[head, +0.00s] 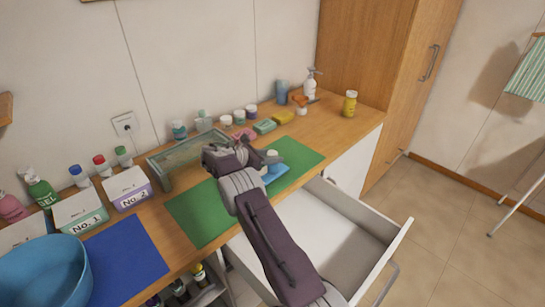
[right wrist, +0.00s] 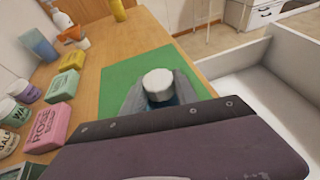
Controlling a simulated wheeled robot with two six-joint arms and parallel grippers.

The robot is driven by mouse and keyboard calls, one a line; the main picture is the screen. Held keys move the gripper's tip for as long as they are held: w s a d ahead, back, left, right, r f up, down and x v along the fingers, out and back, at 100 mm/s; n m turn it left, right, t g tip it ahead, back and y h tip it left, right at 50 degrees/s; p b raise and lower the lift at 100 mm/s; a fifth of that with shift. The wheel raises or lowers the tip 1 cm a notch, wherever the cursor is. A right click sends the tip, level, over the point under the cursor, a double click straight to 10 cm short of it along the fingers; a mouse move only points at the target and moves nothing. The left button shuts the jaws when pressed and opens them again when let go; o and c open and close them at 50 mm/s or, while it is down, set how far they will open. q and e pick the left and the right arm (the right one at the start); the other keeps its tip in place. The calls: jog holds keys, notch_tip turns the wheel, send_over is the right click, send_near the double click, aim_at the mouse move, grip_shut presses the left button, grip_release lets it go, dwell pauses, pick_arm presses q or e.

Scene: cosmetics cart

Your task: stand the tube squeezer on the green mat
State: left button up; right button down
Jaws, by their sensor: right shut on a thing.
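The tube squeezer (head: 274,173) looks light blue with a round white top, which also shows in the right wrist view (right wrist: 158,83). My right gripper (head: 264,160) is shut on it, with a grey finger on either side in the right wrist view. The squeezer looks about upright over the right part of the green mat (head: 205,215). I cannot tell whether its base touches the mat, as the gripper hides much of it. My left gripper is not in view.
An open white drawer (head: 325,235) sticks out below the counter's front edge. A glass-sided tray (head: 190,152) stands behind the mat, with soap boxes (right wrist: 48,128) and jars nearby. A blue mat (head: 128,260) and a blue bowl (head: 42,272) lie left.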

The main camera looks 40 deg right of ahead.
jog(key=shift+s, duration=0.1)
jog(key=c, duration=0.9)
grip_release()
jog(key=shift+f, duration=0.15)
jog(key=shift+c, duration=0.2)
jog(key=shift+a+r, duration=0.15)
jog(key=shift+r, duration=0.05)
jog(key=v, duration=1.1)
jog(key=shift+a, duration=0.35)
jog(key=shift+r, duration=0.1)
